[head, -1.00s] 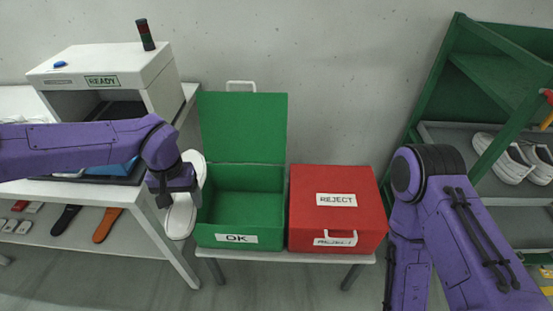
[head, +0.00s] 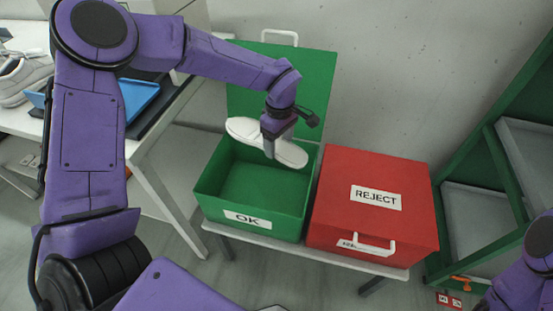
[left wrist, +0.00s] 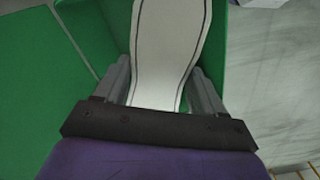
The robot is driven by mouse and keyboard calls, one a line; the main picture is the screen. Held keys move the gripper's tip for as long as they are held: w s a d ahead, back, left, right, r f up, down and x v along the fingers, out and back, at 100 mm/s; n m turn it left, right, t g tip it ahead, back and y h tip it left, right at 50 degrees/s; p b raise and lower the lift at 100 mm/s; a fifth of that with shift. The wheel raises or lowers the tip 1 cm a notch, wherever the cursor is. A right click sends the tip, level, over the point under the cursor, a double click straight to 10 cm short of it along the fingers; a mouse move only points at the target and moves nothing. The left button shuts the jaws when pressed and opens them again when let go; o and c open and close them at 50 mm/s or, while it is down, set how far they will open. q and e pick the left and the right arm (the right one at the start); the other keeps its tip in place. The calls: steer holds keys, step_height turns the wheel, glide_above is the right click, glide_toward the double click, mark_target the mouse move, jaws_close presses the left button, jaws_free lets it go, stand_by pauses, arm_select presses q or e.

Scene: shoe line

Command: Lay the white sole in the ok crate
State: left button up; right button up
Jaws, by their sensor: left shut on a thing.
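The white sole (head: 246,130) is held by my left gripper (head: 270,150) above the back part of the open green OK crate (head: 262,227). The sole lies across the crate's opening and slants down to the right in the head view. In the left wrist view the sole (left wrist: 168,50) sits between the two fingers of my left gripper (left wrist: 155,85), with green crate walls around it. The crate's lid (head: 245,95) stands open at the back, and the inside that shows is empty. My right gripper is out of view; only part of that arm shows at lower right.
The shut red REJECT crate (head: 335,195) stands right beside the OK crate on a low table (head: 290,250). A white bench with a blue tray (head: 138,98) and a shoe (head: 25,80) is at left. A green rack (head: 500,160) stands at right.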

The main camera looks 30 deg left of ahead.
arm_select(q)
steer(key=f+n, duration=0.1)
steer(key=w+a+f+n+b, duration=0.1)
steer(key=f+n, duration=0.1)
steer(key=n, duration=0.1)
steer(key=shift+w+a+f+b, duration=0.2)
steer(key=shift+w+a+b, duration=0.05)
steer(key=shift+a+b, duration=0.05)
steer(key=shift+a+f+n, duration=0.1)
steer(key=shift+a+n, duration=0.05)
steer(key=shift+n, duration=0.25)
steer(key=b, duration=0.7)
glide_above(275, 199)
step_height(275, 199, down, 6)
step_height(275, 199, down, 20)
steer(key=b, duration=0.8)
steer(key=shift+w+r+b, duration=0.1)
steer(key=shift+r+b, duration=0.15)
steer(key=shift+b, duration=0.15)
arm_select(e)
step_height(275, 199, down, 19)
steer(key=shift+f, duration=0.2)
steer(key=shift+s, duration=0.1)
arm_select(q)
steer(key=o, duration=1.3)
